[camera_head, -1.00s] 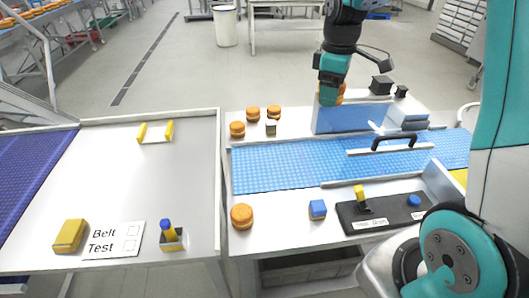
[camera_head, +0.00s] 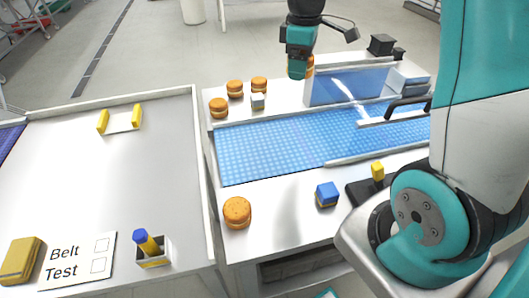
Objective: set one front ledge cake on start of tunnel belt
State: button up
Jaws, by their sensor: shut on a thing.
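My gripper (camera_head: 299,68) is at the top centre, by the back side of the blue belt (camera_head: 270,145). It is shut on an orange filled cake (camera_head: 309,66), which is partly hidden behind the gripper. One orange cake (camera_head: 237,212) sits on the white front ledge (camera_head: 283,222), near its left end. The blue belt's left end is bare. A see-through blue tunnel panel (camera_head: 345,89) stands along the belt's back edge, just right of and below the gripper.
Several cakes, including one (camera_head: 219,108), and a small pale block (camera_head: 258,102) sit on the back ledge. A blue block (camera_head: 327,194) and a yellow switch (camera_head: 377,171) are on the front side. A black-handled cover (camera_head: 408,106) spans the belt. A white table (camera_head: 120,190) stands left.

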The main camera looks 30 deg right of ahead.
aim_at(292, 141)
notch_tip(292, 141, down, 2)
jog(key=shift+b, duration=0.4)
notch_tip(292, 141, down, 19)
jog(key=shift+f+p, duration=0.2)
jog(key=shift+p, duration=1.05)
jog(key=shift+f, duration=0.2)
jog(key=o, duration=0.7)
jog(key=shift+r, duration=0.15)
